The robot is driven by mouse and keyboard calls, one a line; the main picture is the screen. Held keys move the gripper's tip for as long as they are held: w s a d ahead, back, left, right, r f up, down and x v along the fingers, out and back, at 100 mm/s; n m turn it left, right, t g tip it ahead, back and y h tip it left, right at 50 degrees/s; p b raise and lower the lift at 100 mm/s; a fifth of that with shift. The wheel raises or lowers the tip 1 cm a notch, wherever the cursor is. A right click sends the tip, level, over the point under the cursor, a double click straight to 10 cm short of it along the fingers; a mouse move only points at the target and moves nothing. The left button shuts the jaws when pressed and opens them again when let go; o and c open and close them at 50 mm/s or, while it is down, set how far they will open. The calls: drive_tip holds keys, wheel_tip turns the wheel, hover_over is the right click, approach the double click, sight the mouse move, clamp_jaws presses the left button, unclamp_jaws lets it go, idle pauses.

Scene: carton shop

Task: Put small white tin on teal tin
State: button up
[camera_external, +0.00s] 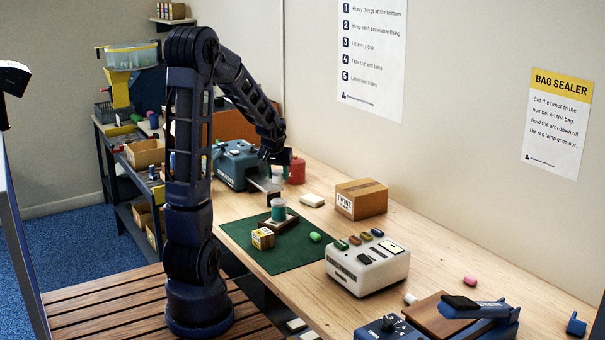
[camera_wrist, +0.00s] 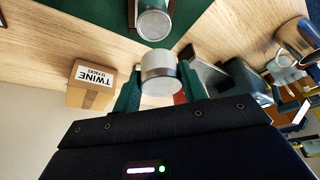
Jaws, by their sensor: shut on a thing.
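My gripper (camera_wrist: 160,82) is shut on the small white tin (camera_wrist: 158,68), with one dark green finger on each side of it in the wrist view. In the external view my gripper (camera_external: 275,172) is above the green mat, and the tin is small and partly hidden there. The teal tin (camera_external: 278,211) has a pale top and stands upright on a dark wooden block on the mat, below my gripper. The teal tin (camera_wrist: 153,23) also shows in the wrist view, just beyond the white tin. A gap shows between the tins in the external view.
A small yellow-labelled box (camera_external: 263,239) stands beside the wooden block (camera_external: 284,226) on the green mat (camera_external: 290,257). A twine carton (camera_external: 362,199), a red canister (camera_external: 297,171) and a white sealer machine (camera_external: 367,266) stand around. The mat's front part is clear.

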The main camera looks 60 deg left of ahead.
drive_tip(key=shift+f, duration=3.55)
drive_tip(key=shift+f, duration=0.1)
drive_tip(key=o, duration=1)
drive_tip(key=shift+s+d+r, duration=0.1)
drive_tip(key=shift+r, duration=0.45)
drive_tip(key=v, duration=1.1)
drive_tip(key=s+d+r+m+h, duration=0.1)
drive_tip(key=s+d+r+m, duration=0.2)
drive_tip(key=s+d, duration=0.3)
drive_tip(key=s+d+r+m+t+h, duration=0.1)
drive_tip(key=s+d+r+m, duration=0.2)
drive_tip(key=d, duration=0.9)
drive_tip(key=s+d+r+m+h, duration=0.1)
drive_tip(key=s+d+r+m, duration=0.2)
drive_tip(key=s+d, duration=0.5)
drive_tip(key=shift+s+d+r, duration=0.15)
drive_tip(key=shift+s+d, duration=0.15)
drive_tip(key=shift+d, duration=0.45)
